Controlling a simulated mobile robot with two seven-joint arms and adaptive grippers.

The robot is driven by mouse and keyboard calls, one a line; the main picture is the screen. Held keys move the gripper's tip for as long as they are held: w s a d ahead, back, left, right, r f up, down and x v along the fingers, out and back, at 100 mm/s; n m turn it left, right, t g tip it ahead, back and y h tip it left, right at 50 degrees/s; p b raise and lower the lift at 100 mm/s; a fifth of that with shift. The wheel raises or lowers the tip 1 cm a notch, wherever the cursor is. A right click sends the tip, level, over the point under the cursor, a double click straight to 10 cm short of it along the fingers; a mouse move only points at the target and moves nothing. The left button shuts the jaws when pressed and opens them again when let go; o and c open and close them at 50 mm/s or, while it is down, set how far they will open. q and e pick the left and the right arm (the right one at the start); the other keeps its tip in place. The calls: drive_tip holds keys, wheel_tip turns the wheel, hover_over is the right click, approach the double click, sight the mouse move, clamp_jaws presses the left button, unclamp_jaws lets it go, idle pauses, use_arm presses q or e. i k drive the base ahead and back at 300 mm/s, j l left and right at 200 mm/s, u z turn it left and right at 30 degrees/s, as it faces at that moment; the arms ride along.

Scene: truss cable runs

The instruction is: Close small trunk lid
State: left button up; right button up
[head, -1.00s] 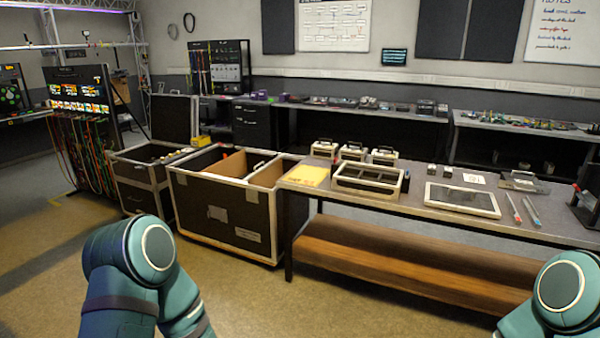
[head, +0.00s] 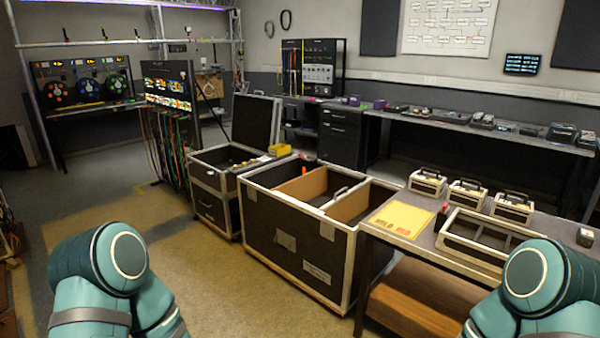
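The small trunk (head: 212,200) stands on the floor left of centre in the head view. It is black with pale metal edges. Its lid (head: 256,122) stands open, upright at the back of the trunk. Several small items lie inside or along its rim, and a yellow box (head: 279,150) sits at its right rim. Parts of my two arms show at the lower left and lower right, well apart from the trunk. Neither gripper is in view.
A larger open trunk (head: 262,226) with wooden dividers stands right of the small trunk. A workbench (head: 374,252) with a yellow folder (head: 402,219) and cases is on the right. A cable rack (head: 168,130) stands behind left. The floor (head: 110,215) at the left is clear.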

sight(256, 121)
drive_tip(key=i+u, duration=0.25)
drive_tip(key=i, duration=0.45)
drive_tip(key=i+l+u, duration=0.1)
drive_tip(key=i+u, duration=0.15)
drive_tip(key=i, duration=0.5)
drive_tip(key=i+u, duration=0.35)
drive_tip(key=i, duration=1.05)
drive_tip(key=i+z, duration=0.3)
drive_tip(key=i+j+z, duration=0.1)
drive_tip(key=i+z, duration=0.25)
drive_tip(key=i, duration=0.15)
